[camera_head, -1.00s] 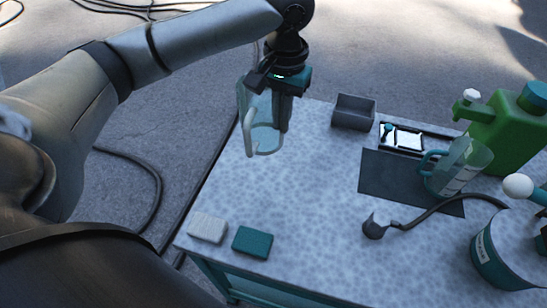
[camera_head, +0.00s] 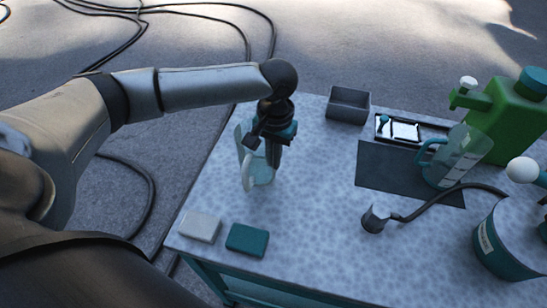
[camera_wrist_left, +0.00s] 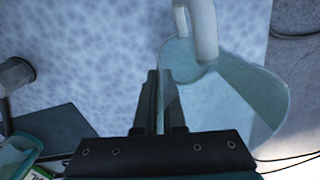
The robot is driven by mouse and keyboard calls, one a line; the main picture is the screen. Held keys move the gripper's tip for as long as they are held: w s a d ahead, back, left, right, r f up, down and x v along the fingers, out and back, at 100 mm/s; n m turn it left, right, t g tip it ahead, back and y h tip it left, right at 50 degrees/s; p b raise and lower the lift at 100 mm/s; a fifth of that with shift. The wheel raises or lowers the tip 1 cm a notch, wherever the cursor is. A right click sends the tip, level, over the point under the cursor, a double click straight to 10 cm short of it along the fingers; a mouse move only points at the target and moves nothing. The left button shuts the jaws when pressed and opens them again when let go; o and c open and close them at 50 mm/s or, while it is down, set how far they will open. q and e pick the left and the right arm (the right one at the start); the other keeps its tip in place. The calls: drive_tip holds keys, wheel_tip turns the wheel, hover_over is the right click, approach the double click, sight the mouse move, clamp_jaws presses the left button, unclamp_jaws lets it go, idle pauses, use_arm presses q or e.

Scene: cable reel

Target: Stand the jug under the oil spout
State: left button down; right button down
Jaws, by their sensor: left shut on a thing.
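My left gripper (camera_head: 274,158) is shut on the wall of a clear jug with a whitish handle (camera_head: 248,170), over the table's far left part. The jug looks roughly upright; I cannot tell whether its base touches the table. In the left wrist view the fingers (camera_wrist_left: 160,100) pinch the rim of this jug (camera_wrist_left: 235,85). A second clear jug (camera_head: 455,160), with a teal handle, stands on a dark mat (camera_head: 385,175) at the right. Beside it is a green canister (camera_head: 500,125) with a spout (camera_head: 468,97) facing left. My right gripper is out of view.
A teal drum (camera_head: 505,245) with a hose ending in a grey nozzle (camera_head: 375,218) stands at the front right. A grey bin (camera_head: 348,104) and a small tray (camera_head: 400,130) lie at the back. White (camera_head: 200,227) and teal (camera_head: 247,239) blocks lie at the front left. The middle is clear.

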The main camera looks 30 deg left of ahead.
use_arm(q)
drive_tip(key=c, duration=1)
unclamp_jaws()
drive_tip(key=shift+f, duration=0.1)
